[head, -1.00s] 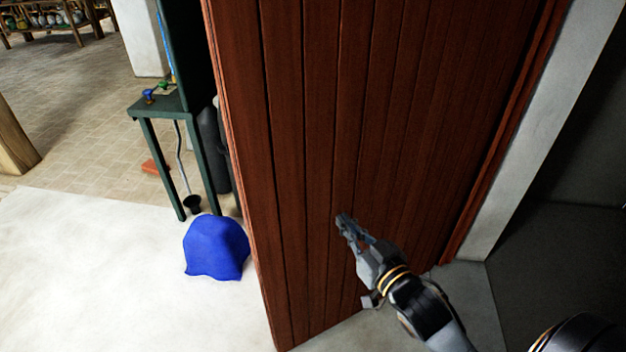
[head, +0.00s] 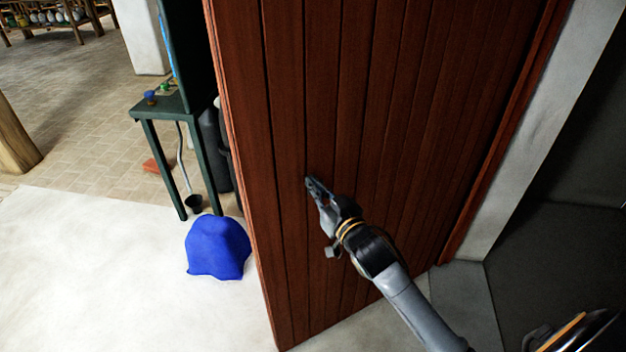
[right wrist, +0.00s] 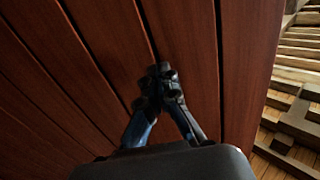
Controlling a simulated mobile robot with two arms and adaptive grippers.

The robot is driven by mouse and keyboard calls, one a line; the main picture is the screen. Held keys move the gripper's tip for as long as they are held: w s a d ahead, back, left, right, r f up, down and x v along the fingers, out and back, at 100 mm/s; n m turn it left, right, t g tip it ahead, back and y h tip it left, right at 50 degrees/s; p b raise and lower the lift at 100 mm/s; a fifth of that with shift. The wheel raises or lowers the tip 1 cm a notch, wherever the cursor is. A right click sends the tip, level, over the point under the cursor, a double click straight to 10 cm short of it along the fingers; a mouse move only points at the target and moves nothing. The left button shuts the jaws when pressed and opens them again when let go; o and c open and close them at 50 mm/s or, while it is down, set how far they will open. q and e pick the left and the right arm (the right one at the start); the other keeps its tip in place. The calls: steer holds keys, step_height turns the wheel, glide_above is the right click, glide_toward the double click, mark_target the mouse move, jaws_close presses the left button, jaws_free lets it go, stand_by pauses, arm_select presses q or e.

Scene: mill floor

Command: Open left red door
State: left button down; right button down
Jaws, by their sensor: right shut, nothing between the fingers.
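The red door (head: 300,120) is a tall panel of dark red-brown vertical boards. It stands ajar, its free edge on the left and its frame side on the right. My right gripper (head: 310,182) is shut and empty, in front of the door's face, left of its middle. In the right wrist view the door (right wrist: 100,50) fills most of the picture, and the shut fingertips (right wrist: 163,72) are at or very near the boards; contact cannot be told. No handle shows. My left gripper is out of view.
A blue cloth-like heap (head: 217,248) lies on the pale floor left of the door's edge. A dark green stand (head: 160,108) with small knobs is behind it. A pale door post (head: 530,130) is at the right. Pale floor (head: 90,270) at the left is open.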

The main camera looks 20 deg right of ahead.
steer(key=shift+w, duration=0.5)
